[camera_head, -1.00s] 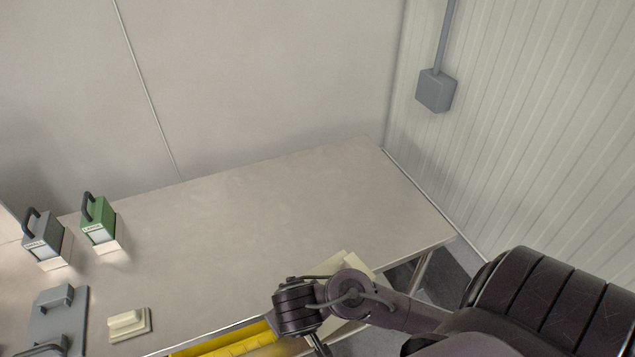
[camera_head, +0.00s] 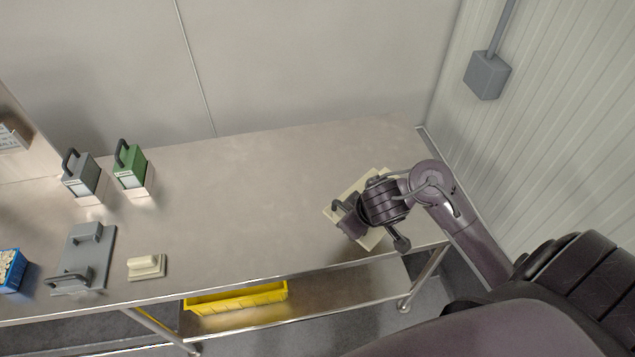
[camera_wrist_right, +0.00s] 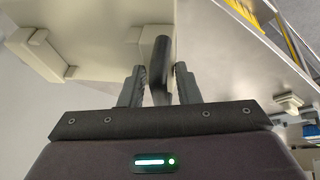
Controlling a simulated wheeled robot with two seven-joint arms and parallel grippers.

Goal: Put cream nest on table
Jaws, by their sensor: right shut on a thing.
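The cream nest (camera_head: 336,213), a flat cream plate, is at the right end of the steel table (camera_head: 240,215), partly hidden behind my right arm. My right gripper (camera_head: 346,212) is over it. In the right wrist view the fingers (camera_wrist_right: 160,84) are shut on the nest's dark upright handle (camera_wrist_right: 161,62), and the cream plate (camera_wrist_right: 95,38) with raised cream blocks fills the upper left. I cannot tell whether the nest touches the tabletop. My left gripper is not in view.
A grey-handled block (camera_head: 82,175) and a green one (camera_head: 130,168) stand at the back left. A grey plate with handles (camera_head: 84,262), a small cream block (camera_head: 146,266) and a blue bin (camera_head: 10,270) are at the front left. A yellow bin (camera_head: 235,298) sits below. The table's middle is clear.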

